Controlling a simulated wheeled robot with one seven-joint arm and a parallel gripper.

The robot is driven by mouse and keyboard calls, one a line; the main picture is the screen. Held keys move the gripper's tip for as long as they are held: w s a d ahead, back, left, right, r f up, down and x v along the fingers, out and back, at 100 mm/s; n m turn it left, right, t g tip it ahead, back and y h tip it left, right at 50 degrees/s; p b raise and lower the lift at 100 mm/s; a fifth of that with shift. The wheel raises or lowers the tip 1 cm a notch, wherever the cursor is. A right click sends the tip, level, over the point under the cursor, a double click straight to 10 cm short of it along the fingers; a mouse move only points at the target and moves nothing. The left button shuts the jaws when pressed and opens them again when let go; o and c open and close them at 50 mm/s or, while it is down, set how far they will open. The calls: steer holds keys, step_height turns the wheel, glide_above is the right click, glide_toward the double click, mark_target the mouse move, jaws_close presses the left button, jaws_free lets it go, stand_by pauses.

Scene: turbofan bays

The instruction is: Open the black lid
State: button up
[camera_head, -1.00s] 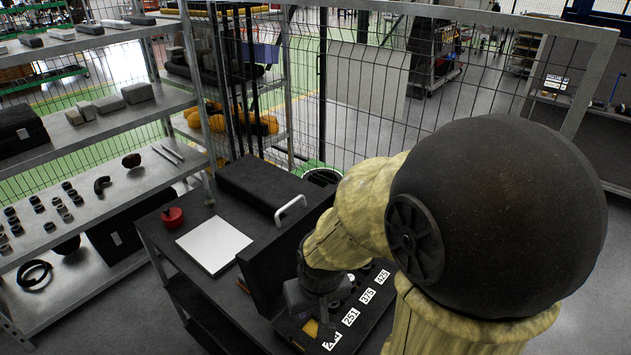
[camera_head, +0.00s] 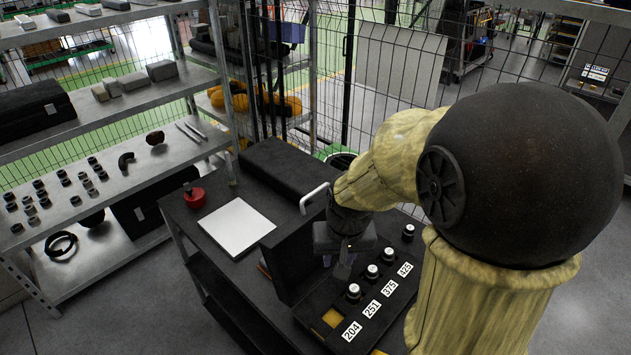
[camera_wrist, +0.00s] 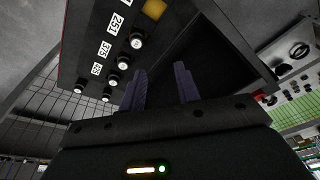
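The black lid (camera_head: 290,262) stands upright, open, along the left edge of the black case (camera_head: 375,335) in the head view. The case's inner panel holds several silver-topped round parts beside labels 204, 251, 375 and 425. My gripper (camera_head: 343,270) is above the case, just right of the lid. In the wrist view, the two purple fingers of my gripper (camera_wrist: 161,88) are spread apart with nothing visible between them. The lid (camera_wrist: 232,40) fills the upper right there, and the labelled panel (camera_wrist: 105,40) is at upper left. Whether a finger touches the lid cannot be told.
The case is on a dark cart (camera_head: 222,278) with a white sheet (camera_head: 237,226), a red object (camera_head: 194,197) and a long black box (camera_head: 285,167). Metal shelves (camera_head: 95,215) stand left, and a wire fence (camera_head: 400,95) behind. Grey floor is clear at right.

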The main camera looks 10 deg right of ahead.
steer(key=w+r+m+g+p, duration=0.2)
steer(key=w+r+m, duration=0.7)
steer(key=w+r, duration=1.1)
steer(key=shift+w+a+r+m+g, duration=0.3)
steer(key=shift+w+a+r+m, duration=0.1)
steer(key=shift+r, duration=0.1)
steer(key=shift+f, duration=0.1)
steer(key=f, duration=0.5)
steer(key=f+p, duration=0.1)
steer(key=f, duration=0.5)
steer(key=f+p, duration=0.1)
steer(key=f, duration=0.5)
steer(key=shift+s+d+f, duration=0.15)
steer(key=shift+s+d, duration=0.15)
steer(key=shift+s, duration=0.05)
jaws_close()
